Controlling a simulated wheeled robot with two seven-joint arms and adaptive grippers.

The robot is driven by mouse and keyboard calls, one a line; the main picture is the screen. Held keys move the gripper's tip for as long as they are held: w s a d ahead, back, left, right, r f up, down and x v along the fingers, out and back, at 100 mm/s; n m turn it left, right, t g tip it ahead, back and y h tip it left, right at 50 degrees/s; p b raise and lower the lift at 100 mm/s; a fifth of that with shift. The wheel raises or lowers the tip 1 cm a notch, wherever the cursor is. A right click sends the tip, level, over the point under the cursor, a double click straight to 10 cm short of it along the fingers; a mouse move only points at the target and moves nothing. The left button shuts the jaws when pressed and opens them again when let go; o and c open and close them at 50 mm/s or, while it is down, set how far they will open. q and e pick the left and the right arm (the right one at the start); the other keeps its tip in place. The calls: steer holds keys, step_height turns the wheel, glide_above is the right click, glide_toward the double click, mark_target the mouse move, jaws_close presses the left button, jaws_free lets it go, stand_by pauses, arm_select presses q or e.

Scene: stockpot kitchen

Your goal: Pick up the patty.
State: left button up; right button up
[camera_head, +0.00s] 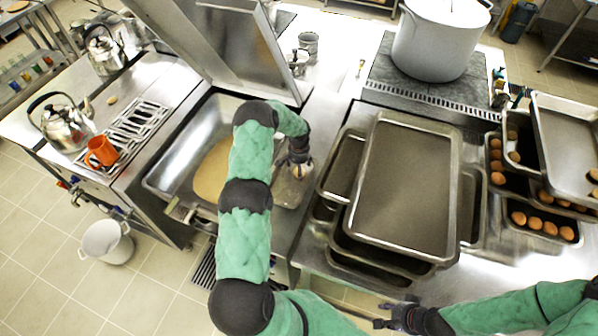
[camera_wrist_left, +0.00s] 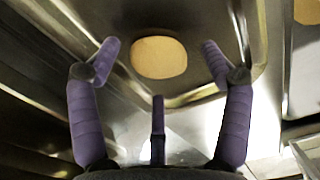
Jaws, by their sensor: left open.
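The patty is a round, flat tan disc (camera_wrist_left: 158,57) in the left wrist view, lying on a metal surface with a raised, rounded edge. In the head view a small tan bit of it shows (camera_head: 303,171) just below my left gripper (camera_head: 297,160). My left gripper is open, and its purple fingers (camera_wrist_left: 160,75) stand on either side of the patty in the picture, apart from it. The gap in height is hard to judge. My right gripper (camera_head: 384,315) is at the bottom of the head view, fingers apart and empty.
A steel basin (camera_head: 160,180) with a tan layer inside lies left of my left arm, its lid raised behind. Stacked trays (camera_head: 405,190) fill the counter to the right. A large pot (camera_head: 435,45) stands at the back. Trays of round brown items (camera_head: 535,222) sit far right.

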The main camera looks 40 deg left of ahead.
arm_select(q)
steer(key=shift+f, duration=0.6)
steer(key=shift+c, duration=0.3)
steer(key=c, duration=1.2)
